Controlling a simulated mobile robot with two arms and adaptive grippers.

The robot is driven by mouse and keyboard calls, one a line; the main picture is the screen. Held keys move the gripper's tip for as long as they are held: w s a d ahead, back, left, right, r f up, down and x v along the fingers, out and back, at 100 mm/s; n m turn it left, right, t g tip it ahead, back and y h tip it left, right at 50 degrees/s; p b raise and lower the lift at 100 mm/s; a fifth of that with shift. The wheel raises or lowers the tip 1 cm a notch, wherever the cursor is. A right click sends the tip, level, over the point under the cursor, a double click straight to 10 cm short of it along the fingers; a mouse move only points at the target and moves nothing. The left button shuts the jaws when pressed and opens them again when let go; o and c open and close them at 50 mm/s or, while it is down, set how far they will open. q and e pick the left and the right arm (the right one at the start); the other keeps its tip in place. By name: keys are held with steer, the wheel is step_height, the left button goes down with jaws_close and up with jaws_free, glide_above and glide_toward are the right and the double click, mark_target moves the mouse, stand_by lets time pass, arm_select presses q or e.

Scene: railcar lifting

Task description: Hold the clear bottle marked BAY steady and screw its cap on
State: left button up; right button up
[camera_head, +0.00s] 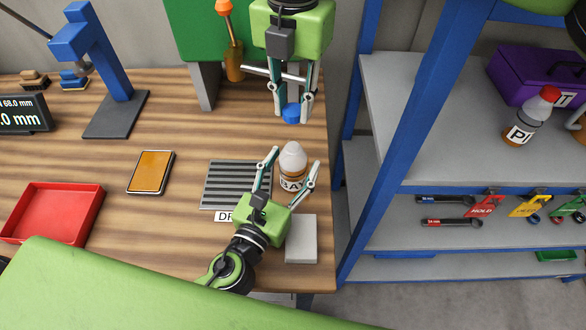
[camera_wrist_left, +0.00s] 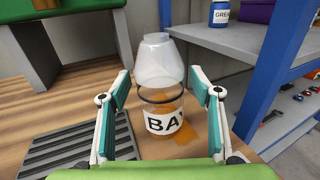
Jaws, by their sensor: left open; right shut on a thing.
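The clear bottle marked BAY (camera_head: 293,161) stands upright on the wooden table, beside the ribbed grey mat. It is open at the top and holds orange liquid low down; it also shows in the left wrist view (camera_wrist_left: 160,75). My left gripper (camera_head: 296,158) is open, with its fingers on either side of the bottle, apart from it in the left wrist view. My right gripper (camera_head: 291,112) is above and behind the bottle, pointing down, shut on the blue cap (camera_head: 292,113). The cap is apart from the bottle's mouth.
The ribbed mat (camera_head: 222,186) lies left of the bottle and a grey block (camera_head: 301,240) in front. A red tray (camera_head: 52,212) and a tablet (camera_head: 151,172) lie further left. A blue-framed shelf (camera_head: 440,110) stands to the right.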

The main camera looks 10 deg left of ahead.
arm_select(q)
steer(key=shift+w, duration=0.4)
jaws_close()
arm_select(e)
glide_above(293, 142)
steer(key=shift+f, duration=2.5)
steer(key=shift+f, duration=0.1)
steer(key=shift+f, duration=0.8)
steer(key=shift+f, duration=0.55)
steer(key=o, duration=0.8)
steer(key=shift+c, duration=0.2)
